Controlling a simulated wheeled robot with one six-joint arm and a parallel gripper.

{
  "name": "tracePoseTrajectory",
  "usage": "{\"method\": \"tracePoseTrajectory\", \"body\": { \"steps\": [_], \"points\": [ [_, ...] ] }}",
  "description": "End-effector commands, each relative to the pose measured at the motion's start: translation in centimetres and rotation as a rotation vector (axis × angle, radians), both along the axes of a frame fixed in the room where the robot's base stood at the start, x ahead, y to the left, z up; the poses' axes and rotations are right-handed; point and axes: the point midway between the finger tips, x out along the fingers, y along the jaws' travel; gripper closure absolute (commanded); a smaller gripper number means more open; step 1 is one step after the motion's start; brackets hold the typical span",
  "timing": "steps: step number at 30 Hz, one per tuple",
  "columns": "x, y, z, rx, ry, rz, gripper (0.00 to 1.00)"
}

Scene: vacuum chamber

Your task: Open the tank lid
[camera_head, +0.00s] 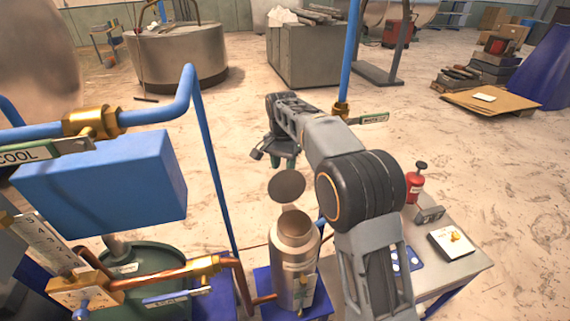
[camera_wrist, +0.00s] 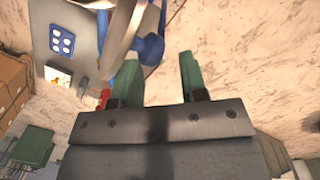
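The tank (camera_head: 292,262) is a metal cylinder standing low in the middle of the head view. Its round grey lid (camera_head: 286,186) stands tilted up above the tank's mouth, so part of the opening shows. My gripper (camera_head: 284,162) is beyond the lid, with dark green fingertips pointing down. In the wrist view, its two green fingers (camera_wrist: 160,80) are apart with nothing between them. Pale curved metal and a blue knob (camera_wrist: 148,49) show just beyond the fingers there. I cannot tell whether a finger touches the lid.
A small table (camera_head: 462,268) right of the tank holds a red bottle (camera_head: 414,185) and small items. Blue pipes and a blue box (camera_head: 105,185) crowd the left. A grey cabinet (camera_head: 317,55) stands behind. The floor beyond my gripper is mostly clear.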

Motion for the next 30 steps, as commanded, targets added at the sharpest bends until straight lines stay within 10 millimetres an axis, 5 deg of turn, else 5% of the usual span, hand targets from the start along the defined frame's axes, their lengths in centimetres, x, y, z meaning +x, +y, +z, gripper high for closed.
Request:
{"method": "tracePoseTrajectory", "body": {
  "steps": [1, 15, 20, 30],
  "points": [
    [-1.2, 0.2, -3.5, -0.012, 0.091, 0.003, 0.43],
    [-1.0, 0.0, -3.0, -0.011, 0.086, -0.004, 0.41],
    [-0.7, 0.0, -0.3, -0.006, 0.064, -0.003, 0.41],
    [0.3, -0.2, 8.1, 0.001, 0.024, -0.001, 0.41]
  ]
}}
